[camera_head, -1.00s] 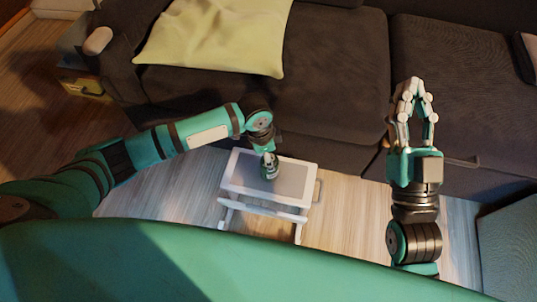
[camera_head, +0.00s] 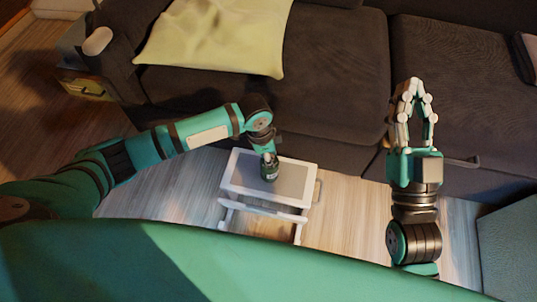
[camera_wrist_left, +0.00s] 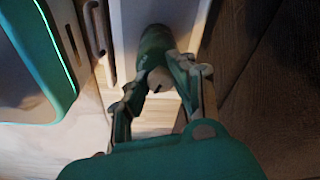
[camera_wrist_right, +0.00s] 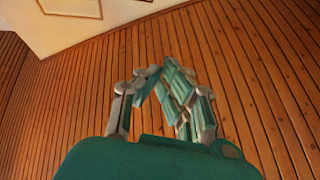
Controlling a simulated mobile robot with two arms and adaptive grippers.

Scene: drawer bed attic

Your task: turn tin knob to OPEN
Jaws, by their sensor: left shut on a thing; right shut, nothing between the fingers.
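A small green tin (camera_head: 269,174) stands on the small white table (camera_head: 237,178). The tin also shows in the left wrist view (camera_wrist_left: 153,42), with a small pale knob (camera_wrist_left: 157,80) at its near end. My left gripper (camera_head: 268,155) is over the tin from above. In the left wrist view its fingers (camera_wrist_left: 158,88) are on either side of the knob, shut on it. The OPEN marking cannot be read, and the knob's angle is unclear. My right gripper (camera_head: 414,82) is shut and empty, raised at the right, far from the tin.
A dark sofa (camera_head: 335,65) with a yellow-green pillow (camera_head: 215,38) stands behind the table. The table has a lower frame and a side handle. A teal-grey block (camera_head: 512,245) is at the lower right. Wooden floor (camera_head: 350,215) is clear right of the table.

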